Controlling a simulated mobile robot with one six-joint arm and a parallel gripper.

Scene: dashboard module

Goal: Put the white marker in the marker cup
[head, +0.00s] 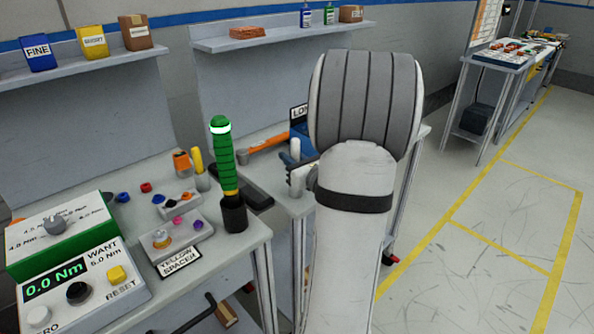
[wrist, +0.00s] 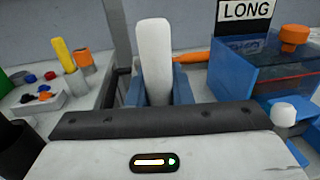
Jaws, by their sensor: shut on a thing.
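The white marker (wrist: 154,55) stands upright between the blue fingers of my gripper (wrist: 157,85) in the wrist view. My gripper is shut on its lower part. In the head view the white marker (head: 295,149) shows as a small pale stub above my gripper (head: 294,172), partly hidden by my arm. The marker cup (head: 202,182) is a small grey cup on the bench, left of my gripper, with a yellow marker (head: 197,160) in it. In the wrist view the cup (wrist: 80,80) stands to the left, apart from the white marker, with an orange item beside the yellow one.
A green-handled tool (head: 223,160) stands in a black holder (head: 233,213) near the cup. A small grey tray (head: 181,235) holds coloured pieces. A blue bin (wrist: 245,70) with a LONG sign stands right of my gripper. A torque tester (head: 75,285) is at front left.

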